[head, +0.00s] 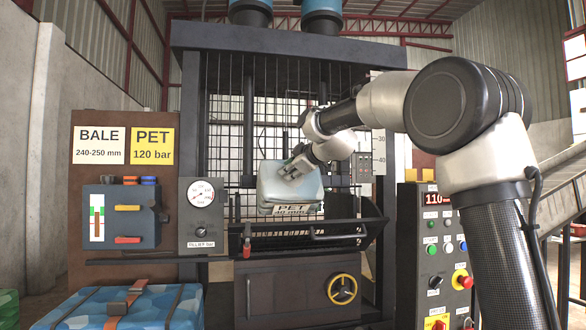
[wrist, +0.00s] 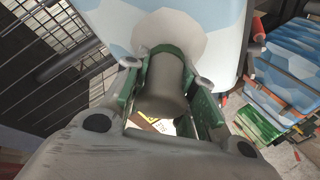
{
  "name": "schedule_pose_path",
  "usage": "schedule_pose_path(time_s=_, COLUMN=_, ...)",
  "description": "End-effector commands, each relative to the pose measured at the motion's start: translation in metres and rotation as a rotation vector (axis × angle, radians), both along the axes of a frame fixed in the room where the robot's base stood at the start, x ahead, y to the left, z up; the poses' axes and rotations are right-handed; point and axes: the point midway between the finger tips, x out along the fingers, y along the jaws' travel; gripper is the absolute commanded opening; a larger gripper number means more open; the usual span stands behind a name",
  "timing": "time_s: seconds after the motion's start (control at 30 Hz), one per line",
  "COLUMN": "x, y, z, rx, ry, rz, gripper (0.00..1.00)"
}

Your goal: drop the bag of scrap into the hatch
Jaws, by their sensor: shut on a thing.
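The bag of scrap (head: 290,190) is pale blue and white, with a PET label on its lower front. My gripper (head: 287,168) is shut on its upper part and holds it up in front of the press's mesh. In the wrist view, my gripper's green-sided fingers (wrist: 168,75) close around the bag's grey neck, and the patterned bag (wrist: 185,18) fills the top. The hatch appears to be the dark barred opening (head: 310,241) on the press front, just below the bag. The bag hides part of it, and its inside is not clear.
A gauge panel (head: 201,214) stands left of the hatch and a control box (head: 441,250) stands right. A yellow handwheel (head: 342,289) sits below. Blue patterned bales (head: 130,306) lie at the lower left. The PET sign (head: 153,145) reads 120 bar.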

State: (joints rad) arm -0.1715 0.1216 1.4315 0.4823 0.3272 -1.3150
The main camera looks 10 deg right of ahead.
Motion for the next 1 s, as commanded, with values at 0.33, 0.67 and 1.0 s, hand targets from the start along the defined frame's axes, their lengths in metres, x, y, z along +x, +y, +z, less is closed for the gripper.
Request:
schedule_pose_path(time_s=0.33, x=0.005, y=0.0, z=0.0, rx=0.0, ry=-0.004, rz=0.0, gripper=0.0)
schedule_pose_path(time_s=0.67, x=0.005, y=0.0, z=0.0, rx=0.0, ry=-0.002, rz=0.0, gripper=0.52)
schedule_pose_path(time_s=1.0, x=-0.012, y=-0.006, z=0.005, rx=0.0, ry=-0.003, rz=-0.001, gripper=0.52)
